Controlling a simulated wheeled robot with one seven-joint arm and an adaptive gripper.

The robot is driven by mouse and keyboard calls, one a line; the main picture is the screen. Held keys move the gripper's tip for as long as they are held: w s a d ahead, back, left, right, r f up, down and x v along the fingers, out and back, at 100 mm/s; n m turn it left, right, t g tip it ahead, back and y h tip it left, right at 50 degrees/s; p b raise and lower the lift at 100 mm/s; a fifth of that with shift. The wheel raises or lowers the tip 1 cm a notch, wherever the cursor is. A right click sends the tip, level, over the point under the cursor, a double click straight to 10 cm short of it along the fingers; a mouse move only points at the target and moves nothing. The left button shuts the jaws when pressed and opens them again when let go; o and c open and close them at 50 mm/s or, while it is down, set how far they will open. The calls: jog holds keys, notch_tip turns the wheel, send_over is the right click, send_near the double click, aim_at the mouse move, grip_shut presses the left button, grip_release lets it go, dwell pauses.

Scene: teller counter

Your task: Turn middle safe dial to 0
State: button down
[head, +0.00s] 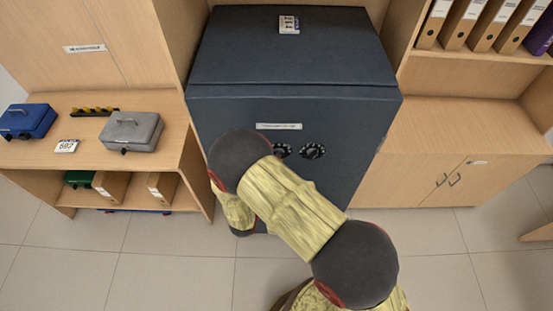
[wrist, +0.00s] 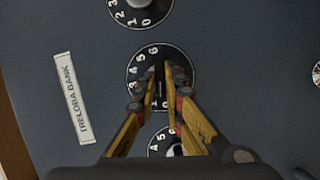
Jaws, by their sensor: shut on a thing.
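The dark blue-grey safe (head: 345,125) stands in the middle of the head view. Its round black dials with white digits sit in a row on the door. The middle dial (wrist: 137,68) is at the centre of the wrist view, with digits 3 to 6 showing on its rim. The other two dials are above (wrist: 120,10) and below (wrist: 155,148) it there. My gripper (wrist: 162,88) is closed on the middle dial's knob, one finger on each side. The fingers hide part of the dial, and I cannot tell its setting. In the head view my arm hides the gripper.
A name label (wrist: 73,98) is on the door beside the dials. A small round fitting (wrist: 317,74) is at the wrist view's right edge. A shelf (head: 80,160) with cash boxes stands left, a cabinet (head: 455,150) right. Tiled floor in front is clear.

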jog(key=shift+f+n+t, duration=0.15)
jog(key=shift+n+t, duration=0.15)
jog(key=shift+n, duration=0.7)
jog(key=c, duration=1.9)
grip_release()
jog(key=v, duration=1.2)
jog(key=shift+a+f, duration=0.15)
jog(key=shift+a, duration=0.05)
jog(key=shift+w, duration=0.1)
